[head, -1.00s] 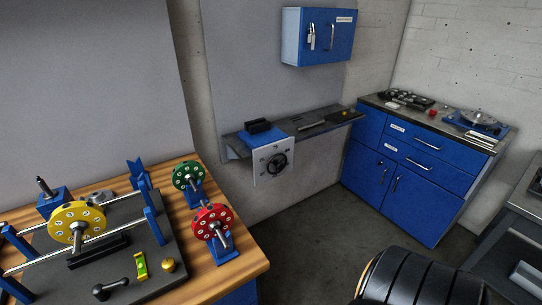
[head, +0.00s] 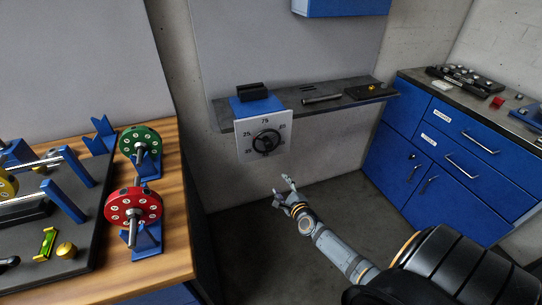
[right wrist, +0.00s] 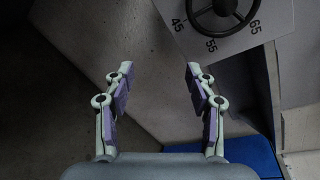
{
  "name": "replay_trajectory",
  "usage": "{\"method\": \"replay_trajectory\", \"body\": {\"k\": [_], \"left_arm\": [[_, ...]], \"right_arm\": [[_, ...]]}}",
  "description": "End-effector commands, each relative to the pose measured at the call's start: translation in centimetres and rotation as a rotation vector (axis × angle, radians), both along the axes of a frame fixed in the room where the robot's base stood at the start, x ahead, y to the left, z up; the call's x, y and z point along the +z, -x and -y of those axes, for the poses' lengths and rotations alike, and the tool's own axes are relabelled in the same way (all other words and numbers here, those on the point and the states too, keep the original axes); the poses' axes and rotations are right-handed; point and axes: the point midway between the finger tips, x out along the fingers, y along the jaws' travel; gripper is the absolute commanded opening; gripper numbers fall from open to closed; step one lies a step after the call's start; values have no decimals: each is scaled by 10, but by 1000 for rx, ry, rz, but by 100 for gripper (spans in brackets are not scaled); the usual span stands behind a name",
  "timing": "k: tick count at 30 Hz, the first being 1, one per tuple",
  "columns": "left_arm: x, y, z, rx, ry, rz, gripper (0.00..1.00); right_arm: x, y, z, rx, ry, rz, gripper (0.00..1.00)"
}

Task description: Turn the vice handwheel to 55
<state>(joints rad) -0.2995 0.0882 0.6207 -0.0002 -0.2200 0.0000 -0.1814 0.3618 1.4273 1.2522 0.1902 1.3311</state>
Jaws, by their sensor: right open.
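The dark handwheel (head: 266,142) sits on the white dial plate (head: 243,150) at the front of the blue vice (head: 252,107), on a wall shelf. In the right wrist view the handwheel (right wrist: 243,10) shows at the top right, partly cut off, with 45, 55 and 65 printed on the dial plate (right wrist: 275,18). I cannot tell where its pointer stands. My right gripper (head: 283,190) is open and empty, below and apart from the handwheel. In the right wrist view my right gripper (right wrist: 160,67) shows nothing between its fingers. My left gripper is not in view.
The grey shelf (head: 330,112) carries a dark tray (head: 371,91) to the right of the vice. A wooden bench (head: 170,220) with red (head: 133,207) and green rotors (head: 139,141) stands at left. Blue cabinets (head: 425,160) stand at right. Floor below the shelf is clear.

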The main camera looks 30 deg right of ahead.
Motion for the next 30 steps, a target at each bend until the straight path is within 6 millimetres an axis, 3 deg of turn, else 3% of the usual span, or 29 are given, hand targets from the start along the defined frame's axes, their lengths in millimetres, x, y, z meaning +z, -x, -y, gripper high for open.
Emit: {"method": "replay_trajectory", "body": {"k": [1,3,7,13,24,30], "left_arm": [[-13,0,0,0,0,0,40],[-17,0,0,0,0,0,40],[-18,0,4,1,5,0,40],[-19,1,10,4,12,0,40],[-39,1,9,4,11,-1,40],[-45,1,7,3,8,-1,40]], "right_arm": [[27,-14,3,-34,-156,111,56],[60,-24,5,-67,-341,218,56],[89,-30,5,-85,-502,303,56],[91,-40,8,-88,-515,309,56],[88,-112,25,-88,-512,308,56],[89,-130,29,-87,-511,305,56]]}}
